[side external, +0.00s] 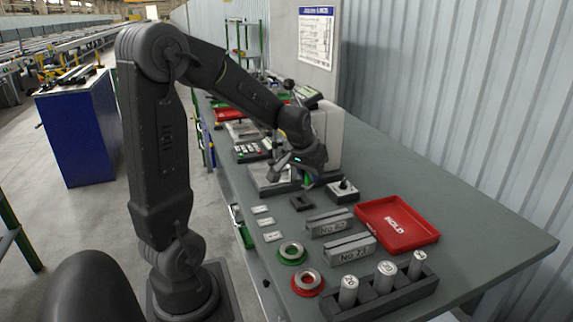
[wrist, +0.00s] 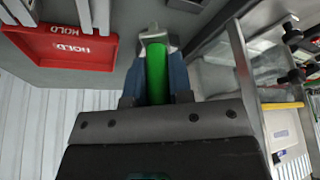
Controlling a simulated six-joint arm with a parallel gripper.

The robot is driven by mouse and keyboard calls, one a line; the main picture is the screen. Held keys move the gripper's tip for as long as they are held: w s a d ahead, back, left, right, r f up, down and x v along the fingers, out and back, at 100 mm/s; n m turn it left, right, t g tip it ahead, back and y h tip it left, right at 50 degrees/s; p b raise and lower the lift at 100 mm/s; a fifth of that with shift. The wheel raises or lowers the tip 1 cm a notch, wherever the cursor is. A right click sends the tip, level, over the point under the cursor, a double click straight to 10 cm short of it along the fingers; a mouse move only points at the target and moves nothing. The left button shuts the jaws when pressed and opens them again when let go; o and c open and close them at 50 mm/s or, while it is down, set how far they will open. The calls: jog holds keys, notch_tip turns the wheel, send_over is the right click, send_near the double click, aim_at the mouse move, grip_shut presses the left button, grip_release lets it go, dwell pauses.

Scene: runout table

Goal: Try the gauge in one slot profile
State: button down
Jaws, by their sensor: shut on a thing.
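My gripper (side external: 307,178) is shut on the gauge, whose green handle (wrist: 157,78) lies between the two blue-grey fingers in the wrist view. A pale metal end (wrist: 154,36) shows beyond the handle. In the side view only a small green bit of the gauge is visible under the gripper. Two grey slotted profile blocks, one marked about No 62 (side external: 328,223) and one about No 7.1 (side external: 345,248), lie on the bench in front of my gripper, apart from it.
A red HOLD tray (side external: 428,238) lies right of the blocks. A dark rack (side external: 393,292) with grey cylinders stands at the front. A green ring (side external: 283,257) and a red ring (side external: 299,288) lie left. A black-knobbed block (side external: 343,196) sits close by my gripper.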

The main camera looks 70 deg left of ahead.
jog(key=w+d+m+h, duration=0.2)
jog(key=w+d+m, duration=0.1)
jog(key=d+m, duration=0.3)
jog(key=shift+w+d+f, duration=0.25)
jog(key=shift+w+d, duration=0.05)
jog(key=shift+t, duration=0.3)
jog(key=shift+f, duration=2.2)
jog(key=shift+s+f, duration=0.1)
jog(key=shift+f, duration=0.95)
dwell(0.5)
jog(key=shift+r, duration=2.65)
